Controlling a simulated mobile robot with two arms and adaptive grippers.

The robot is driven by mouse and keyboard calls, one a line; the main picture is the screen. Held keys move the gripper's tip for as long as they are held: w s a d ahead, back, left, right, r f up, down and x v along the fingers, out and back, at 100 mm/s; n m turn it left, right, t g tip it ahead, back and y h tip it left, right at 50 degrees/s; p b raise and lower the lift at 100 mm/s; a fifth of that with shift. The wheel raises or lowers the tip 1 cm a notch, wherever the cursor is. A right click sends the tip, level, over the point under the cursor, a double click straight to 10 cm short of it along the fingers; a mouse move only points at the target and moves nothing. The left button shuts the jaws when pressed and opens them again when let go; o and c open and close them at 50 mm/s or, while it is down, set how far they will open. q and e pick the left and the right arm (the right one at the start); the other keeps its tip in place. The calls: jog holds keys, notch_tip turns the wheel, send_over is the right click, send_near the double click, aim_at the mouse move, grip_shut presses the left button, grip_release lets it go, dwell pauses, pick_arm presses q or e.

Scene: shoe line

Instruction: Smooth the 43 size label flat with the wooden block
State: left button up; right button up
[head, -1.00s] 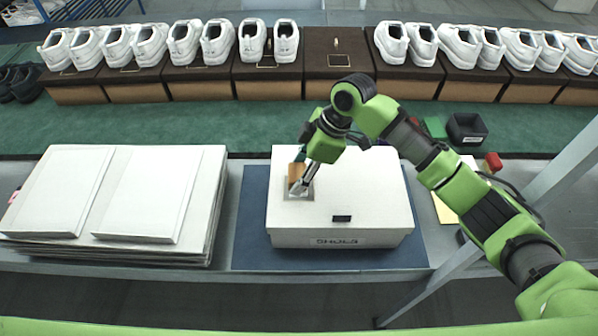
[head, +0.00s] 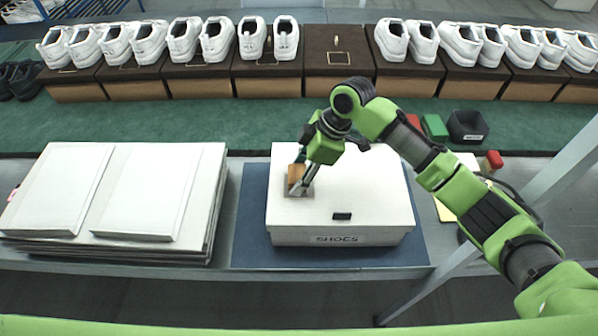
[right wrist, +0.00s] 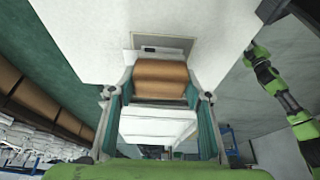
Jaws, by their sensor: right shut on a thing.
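My right gripper (head: 298,186) is shut on the wooden block (head: 295,173), over the left part of the white shoe box's lid (head: 370,180). In the right wrist view the block (right wrist: 160,80) sits between the two fingers. A grey label patch (right wrist: 178,42) shows on the lid just beyond the block, with a small dark mark on it. The block and fingers hide part of the label, and I cannot read its number. I cannot tell whether the block presses on it. My left gripper does not show in the head view.
The box stands on a blue mat (head: 252,235). Stacked white panels (head: 150,195) lie to its left. A black bin (head: 467,127), a green block (head: 434,126) and a red-topped item (head: 492,160) are at right. White shoes on brown boxes (head: 270,82) line the back.

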jog(key=shift+f, duration=0.2)
jog(key=shift+s+r+p, duration=0.2)
jog(key=shift+s+p, duration=0.7)
jog(key=shift+p, duration=0.15)
jog(key=shift+s+p, duration=0.8)
jog(key=shift+s, duration=0.25)
jog(key=shift+s+f+p, duration=0.1)
jog(key=shift+f+p, duration=0.15)
jog(key=shift+p, duration=0.05)
jog(key=shift+w+f, duration=0.1)
jog(key=shift+w, duration=0.25)
jog(key=shift+w+b, duration=0.7)
jog(key=shift+w, duration=1)
